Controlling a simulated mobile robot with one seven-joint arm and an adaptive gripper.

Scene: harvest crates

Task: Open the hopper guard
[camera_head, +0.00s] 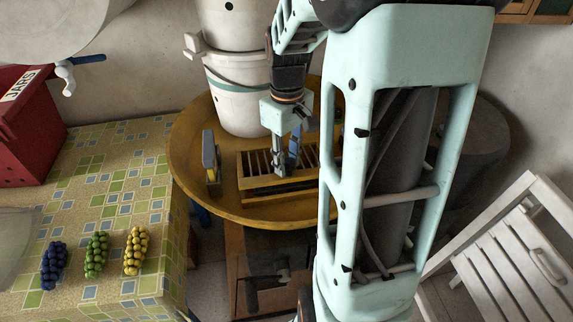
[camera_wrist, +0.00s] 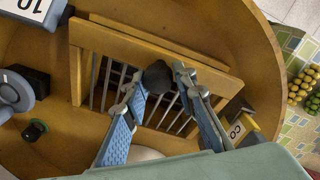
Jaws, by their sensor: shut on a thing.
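The hopper guard is a yellow-brown frame with metal bars, set in the round yellow basin (camera_head: 190,160). In the head view the guard (camera_head: 253,185) is partly covered by my gripper (camera_head: 287,168). In the wrist view the guard (camera_wrist: 120,46) shows its bars running across a dark opening. A dark round knob (camera_wrist: 157,77) sits at the guard between the two fingertips of my gripper (camera_wrist: 158,76), which is shut on it. The guard seems to lie about flat, but a small lift is hard to tell.
A white cylinder (camera_head: 235,95) stands behind the guard. A grey-yellow block (camera_head: 210,156) is left of it. The tiled counter (camera_head: 110,190) holds blue, green and yellow grapes (camera_head: 136,250). A red crate (camera_head: 25,130) stands far left, a white slatted chair (camera_head: 515,255) at right.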

